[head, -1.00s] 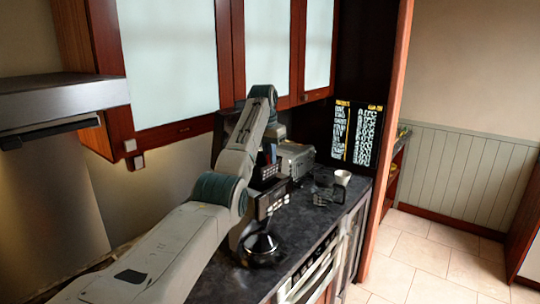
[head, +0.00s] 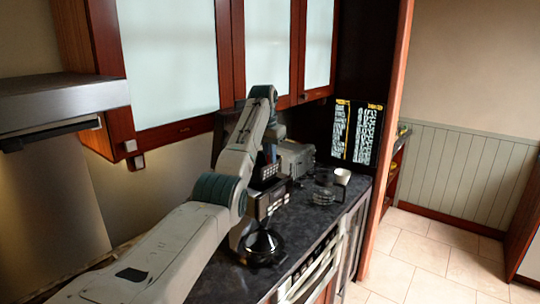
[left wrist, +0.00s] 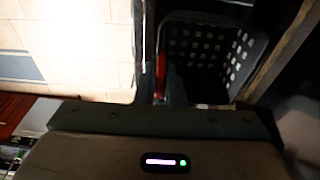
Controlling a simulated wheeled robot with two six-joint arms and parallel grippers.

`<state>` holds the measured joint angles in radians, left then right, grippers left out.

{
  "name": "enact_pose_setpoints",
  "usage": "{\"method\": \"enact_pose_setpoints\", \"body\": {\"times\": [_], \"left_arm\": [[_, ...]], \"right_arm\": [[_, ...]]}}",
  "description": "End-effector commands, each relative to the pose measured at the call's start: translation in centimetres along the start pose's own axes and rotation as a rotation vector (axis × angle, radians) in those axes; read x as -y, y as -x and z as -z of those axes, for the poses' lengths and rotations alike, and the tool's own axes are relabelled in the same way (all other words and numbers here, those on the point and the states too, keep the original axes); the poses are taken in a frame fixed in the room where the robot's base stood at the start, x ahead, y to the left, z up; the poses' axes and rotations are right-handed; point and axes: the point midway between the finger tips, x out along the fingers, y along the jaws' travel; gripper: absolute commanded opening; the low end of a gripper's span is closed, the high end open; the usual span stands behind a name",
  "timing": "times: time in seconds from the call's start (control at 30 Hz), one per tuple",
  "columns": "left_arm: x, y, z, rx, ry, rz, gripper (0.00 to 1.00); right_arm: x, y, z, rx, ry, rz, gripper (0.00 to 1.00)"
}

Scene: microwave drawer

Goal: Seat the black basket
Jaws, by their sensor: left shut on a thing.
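The black basket (left wrist: 205,55), with rows of square holes in its wall, shows in the upper middle of the left wrist view. My left gripper (left wrist: 163,82) is at the basket's left edge there, beside a red part, and is shut on the basket; the contact is dark and hard to make out. In the head view my left arm reaches over the counter to the black coffee maker (head: 270,200). My right gripper is not in view.
A glass carafe (head: 323,188) and a white cup (head: 342,176) stand on the dark counter (head: 225,285), right of the coffee maker. Wall cabinets (head: 168,65) hang close above my arm. The tiled floor at right is clear.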

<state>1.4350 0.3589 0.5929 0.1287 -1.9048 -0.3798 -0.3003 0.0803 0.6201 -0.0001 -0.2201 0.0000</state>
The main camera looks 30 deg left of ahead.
Motion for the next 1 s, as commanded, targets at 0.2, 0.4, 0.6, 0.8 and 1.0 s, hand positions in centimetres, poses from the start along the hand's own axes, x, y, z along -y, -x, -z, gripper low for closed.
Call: {"method": "enact_pose_setpoints", "body": {"times": [0.2,0.4,0.6,0.8,1.0], "left_arm": [[0.0,-0.5,-0.1,0.0,0.0,0.0,0.0],[0.0,-0.9,-0.1,-0.001,0.0,0.0,0.0],[0.0,-1.4,-0.2,0.0,0.0,0.0,0.0],[0.0,-2.0,-0.3,0.0,0.0,0.0,0.0],[0.0,-2.5,-0.4,0.0,0.0,0.0,0.0]], "right_arm": [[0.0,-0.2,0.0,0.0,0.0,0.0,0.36],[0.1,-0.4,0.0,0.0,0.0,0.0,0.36],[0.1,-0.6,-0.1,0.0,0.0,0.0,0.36],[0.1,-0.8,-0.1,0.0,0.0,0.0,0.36],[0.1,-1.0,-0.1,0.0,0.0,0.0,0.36]]}}
